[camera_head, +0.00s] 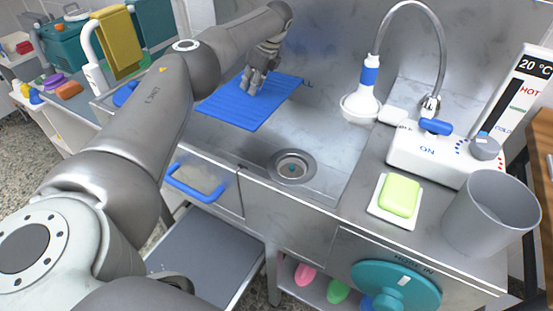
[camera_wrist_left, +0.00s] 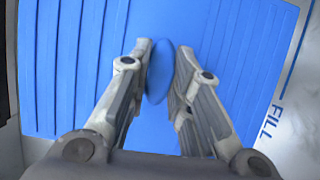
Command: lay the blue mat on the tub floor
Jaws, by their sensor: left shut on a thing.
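The blue mat (camera_head: 232,112) is a ribbed rectangle at the left part of the metal tub (camera_head: 325,135). It looks flat and level; whether its underside touches the tub floor I cannot tell. My left gripper (camera_head: 252,85) is above its middle, fingers pointing down. In the left wrist view the fingers (camera_wrist_left: 160,75) are closed around a raised blue grip on the mat (camera_wrist_left: 220,40), which fills most of that view. The drain (camera_head: 293,167) is uncovered, to the right of the mat. My right gripper is not in view.
A control box (camera_head: 420,158), green soap (camera_head: 399,196) and grey cup (camera_head: 490,218) stand on the right ledge. A blue-handled door (camera_head: 195,184) is in front. The tub floor around the drain is clear.

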